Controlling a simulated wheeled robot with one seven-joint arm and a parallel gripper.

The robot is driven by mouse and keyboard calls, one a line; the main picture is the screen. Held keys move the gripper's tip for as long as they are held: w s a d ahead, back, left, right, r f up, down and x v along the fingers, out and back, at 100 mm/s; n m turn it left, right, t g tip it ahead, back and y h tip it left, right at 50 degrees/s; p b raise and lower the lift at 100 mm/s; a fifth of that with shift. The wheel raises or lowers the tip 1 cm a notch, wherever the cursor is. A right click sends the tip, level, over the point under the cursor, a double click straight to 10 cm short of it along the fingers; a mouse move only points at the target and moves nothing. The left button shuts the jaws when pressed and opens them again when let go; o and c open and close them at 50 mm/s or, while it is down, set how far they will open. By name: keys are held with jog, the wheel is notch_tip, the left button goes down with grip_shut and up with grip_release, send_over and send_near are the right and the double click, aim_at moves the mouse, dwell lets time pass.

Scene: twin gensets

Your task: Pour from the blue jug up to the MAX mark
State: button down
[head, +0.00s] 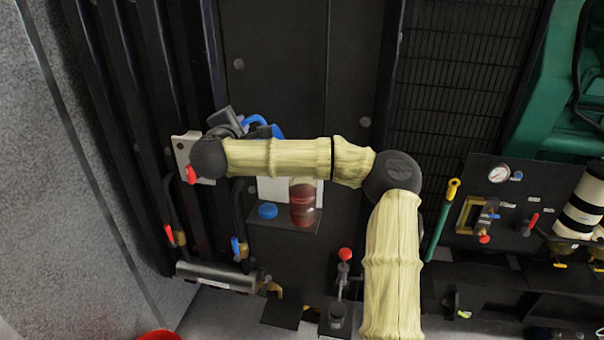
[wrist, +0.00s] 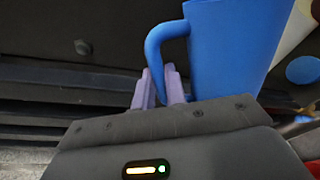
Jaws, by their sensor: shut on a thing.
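The blue jug (head: 262,125) shows in part above my forearm in the head view; the arm covers the rest. In the wrist view the blue jug (wrist: 240,50) fills the upper right, with its handle to the left. My gripper (wrist: 160,88) is shut on the handle, its two pale purple fingers either side of it. My gripper (head: 236,118) also shows in the head view. A clear container (head: 303,206) with dark red liquid stands on a small shelf, below my forearm in the picture. I cannot make out a MAX mark or the jug's contents.
A blue cap (head: 267,211) lies on the shelf (head: 283,224), left of the container. Black vertical pipes (head: 128,100) run at the left. A panel with a gauge (head: 498,173) is at the right.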

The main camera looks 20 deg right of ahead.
jog(key=shift+a, duration=0.1)
jog(key=shift+w+a+f+n+p, duration=0.15)
jog(key=shift+a+f+n+p, duration=0.2)
jog(key=shift+p, duration=0.5)
jog(key=shift+w+a+f+n+p, duration=0.15)
jog(key=shift+a+f+n+p, duration=0.1)
jog(key=shift+f+n+p, duration=0.5)
jog(key=shift+f+b, duration=0.45)
jog(key=shift+b, duration=0.3)
jog(key=shift+a+f+h, duration=0.1)
jog(key=shift+a+h, duration=0.05)
jog(key=shift+h, duration=0.15)
jog(key=shift+f+n, duration=0.1)
jog(key=shift+n, duration=0.2)
